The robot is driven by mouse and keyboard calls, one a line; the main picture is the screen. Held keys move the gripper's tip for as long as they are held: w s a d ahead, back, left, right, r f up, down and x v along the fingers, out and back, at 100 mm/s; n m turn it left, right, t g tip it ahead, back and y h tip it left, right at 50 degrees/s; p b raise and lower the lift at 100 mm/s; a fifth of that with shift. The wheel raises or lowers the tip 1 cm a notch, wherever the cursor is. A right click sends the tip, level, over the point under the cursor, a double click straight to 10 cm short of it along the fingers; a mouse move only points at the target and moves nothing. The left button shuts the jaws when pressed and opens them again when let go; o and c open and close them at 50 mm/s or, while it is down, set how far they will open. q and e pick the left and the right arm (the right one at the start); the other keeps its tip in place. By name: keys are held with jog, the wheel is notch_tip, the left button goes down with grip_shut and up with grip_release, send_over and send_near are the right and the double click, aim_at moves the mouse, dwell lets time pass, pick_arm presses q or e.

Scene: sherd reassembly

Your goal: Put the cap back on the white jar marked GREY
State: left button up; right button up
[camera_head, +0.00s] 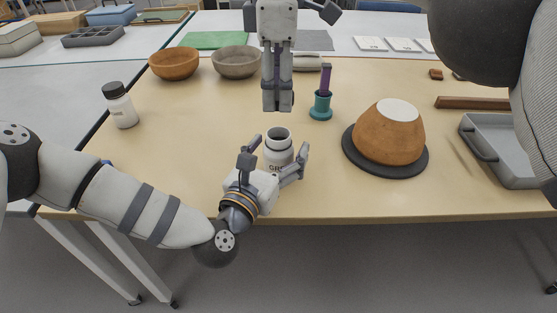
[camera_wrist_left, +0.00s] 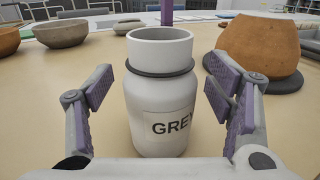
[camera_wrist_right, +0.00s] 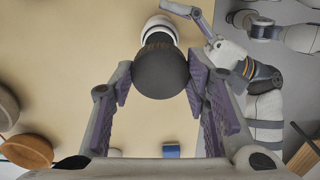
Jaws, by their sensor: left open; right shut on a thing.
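The white jar marked GREY (camera_head: 279,148) stands upright and uncapped on the table. Its label and open mouth show in the left wrist view (camera_wrist_left: 158,95). My left gripper (camera_head: 277,149) is open with a finger on each side of the jar; gaps show between the fingers and the jar in the left wrist view. My right gripper (camera_head: 278,102) points down above and slightly behind the jar. It is shut on a dark round cap (camera_wrist_right: 161,70), seen in the right wrist view with part of the white jar beyond it. The cap is apart from the jar in the head view.
A white bottle with a black cap (camera_head: 121,108) stands at the left. A teal holder with a purple rod (camera_head: 321,106) is behind the jar. A brown vessel (camera_head: 390,135) sits on a dark disc (camera_head: 413,169) to the right. A grey tray (camera_head: 497,150) lies further right. Two bowls are behind.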

pick_arm(q)
jog(key=shift+c, duration=0.3)
grip_shut()
pick_arm(e)
jog(key=shift+f, duration=2.5)
jog(key=shift+f, duration=0.9)
jog(key=shift+f, duration=0.55)
